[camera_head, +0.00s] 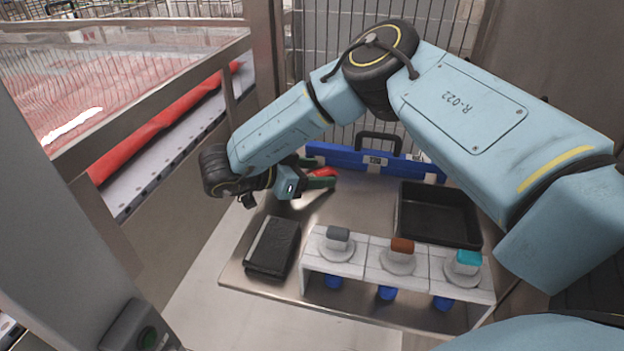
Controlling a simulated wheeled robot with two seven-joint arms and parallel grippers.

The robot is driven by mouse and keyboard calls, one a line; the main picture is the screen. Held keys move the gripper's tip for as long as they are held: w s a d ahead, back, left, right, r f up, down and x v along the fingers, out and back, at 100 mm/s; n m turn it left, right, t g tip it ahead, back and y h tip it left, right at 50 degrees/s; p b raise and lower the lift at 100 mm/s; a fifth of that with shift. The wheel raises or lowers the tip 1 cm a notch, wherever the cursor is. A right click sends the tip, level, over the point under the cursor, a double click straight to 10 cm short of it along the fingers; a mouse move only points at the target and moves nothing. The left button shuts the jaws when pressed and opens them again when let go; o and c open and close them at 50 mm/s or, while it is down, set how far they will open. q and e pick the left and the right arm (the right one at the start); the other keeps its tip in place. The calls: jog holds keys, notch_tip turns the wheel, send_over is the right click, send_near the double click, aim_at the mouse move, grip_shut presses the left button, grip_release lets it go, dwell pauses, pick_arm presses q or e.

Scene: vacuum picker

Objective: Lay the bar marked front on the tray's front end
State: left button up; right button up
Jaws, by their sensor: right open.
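A black rectangular tray (440,242) lies at the right of the steel table. A long blue bar (340,156) with a black handle and a small pale label stands along the table's back; I cannot read the label. No readable "front" mark shows on anything. My right gripper (319,172) reaches in from the upper right, left of the tray and just before the bar's left part. Its green-tipped fingers are apart. A small red thing (322,172) shows between or behind them; I cannot tell whether they touch it. My left gripper is out of view.
A white rack (345,268) at the table's front carries grey, brown and teal blocks on round grey discs, with blue cups below. A black flat case (272,247) lies left of it. Wire mesh stands behind. The table's middle is clear.

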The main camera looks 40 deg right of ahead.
jog(key=shift+c, duration=0.4)
jog(key=c, duration=1.1)
jog(key=shift+o, duration=0.2)
jog(key=shift+r, duration=0.1)
